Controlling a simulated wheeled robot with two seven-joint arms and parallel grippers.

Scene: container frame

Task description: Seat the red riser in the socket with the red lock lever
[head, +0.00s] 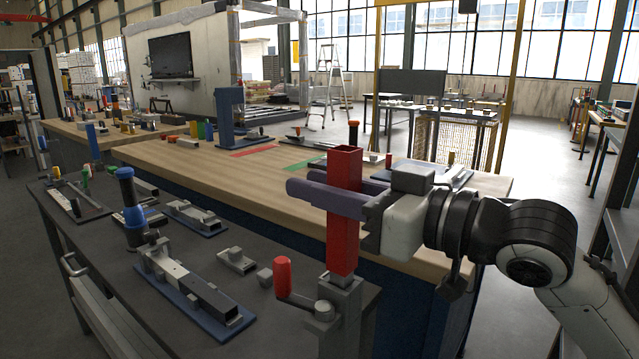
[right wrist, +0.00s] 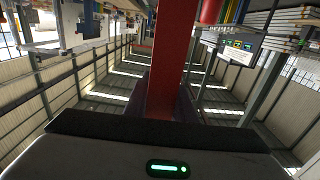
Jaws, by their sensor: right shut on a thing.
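The red riser (head: 343,225) is a square red tube standing upright in the head view. My right gripper (head: 345,195) is shut on it at its upper middle, and the arm comes in from the right. The riser also fills the middle of the right wrist view (right wrist: 168,70). Its lower end meets the grey socket (head: 340,305) at the near edge of the dark bench. I cannot tell how deep it sits in the socket. The red lock lever (head: 283,277) stands to the left of the socket, its red grip upright. My left gripper is not in view.
Small grey blocks (head: 237,261) sit between. A wooden workbench (head: 240,175) with parts and fixtures stands behind, its edge near my right gripper.

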